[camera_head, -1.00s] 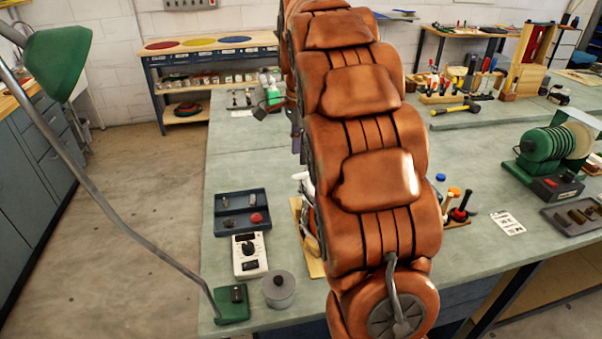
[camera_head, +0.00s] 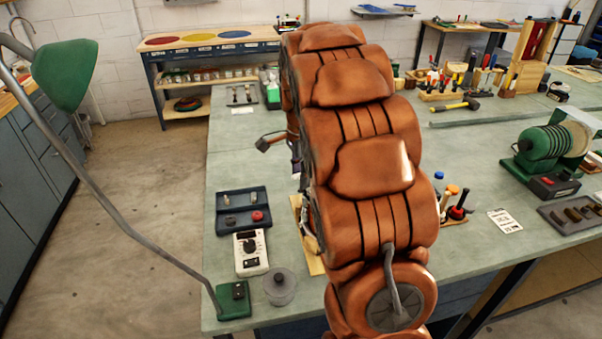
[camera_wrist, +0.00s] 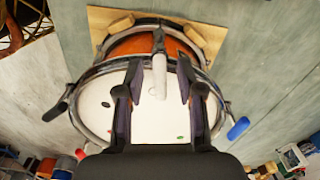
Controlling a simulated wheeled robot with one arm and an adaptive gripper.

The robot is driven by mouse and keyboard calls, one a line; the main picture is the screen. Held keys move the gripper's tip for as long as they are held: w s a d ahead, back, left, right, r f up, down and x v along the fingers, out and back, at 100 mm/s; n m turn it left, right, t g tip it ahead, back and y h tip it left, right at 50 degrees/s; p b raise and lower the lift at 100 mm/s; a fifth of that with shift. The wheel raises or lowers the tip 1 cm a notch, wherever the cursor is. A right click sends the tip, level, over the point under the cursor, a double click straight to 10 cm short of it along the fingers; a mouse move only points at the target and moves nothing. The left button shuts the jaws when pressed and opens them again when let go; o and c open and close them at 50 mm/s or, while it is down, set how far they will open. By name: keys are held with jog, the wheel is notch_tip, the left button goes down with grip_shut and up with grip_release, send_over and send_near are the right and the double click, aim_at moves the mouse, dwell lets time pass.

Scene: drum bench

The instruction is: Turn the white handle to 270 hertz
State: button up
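In the wrist view a drum with a white head (camera_wrist: 140,112) and an orange shell (camera_wrist: 130,46) sits on a wooden board (camera_wrist: 97,20). The white handle (camera_wrist: 158,78) stands at the drum's rim, below a dark metal fitting. My gripper (camera_wrist: 157,76) is open, with one dark finger on each side of the handle. Gaps show between the handle and both fingers. In the head view my orange arm hides most of the drum; the board's edge (camera_head: 312,258) shows beside it. A white meter box with a dial (camera_head: 250,252) stands left of the board; its reading is illegible.
A green lamp (camera_head: 65,75) rises at left. Tools with coloured handles (camera_head: 455,203) stand right of the arm.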

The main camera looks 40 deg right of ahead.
grip_shut()
jog(key=shift+n+b, duration=0.3)
jog(key=shift+b, duration=0.1)
jog(key=n+b, duration=0.3)
jog(key=shift+f, duration=0.2)
jog(key=shift+r+n+b, duration=0.2)
jog(key=shift+n+b, duration=0.9)
jog(key=shift+n, duration=0.9)
grip_release()
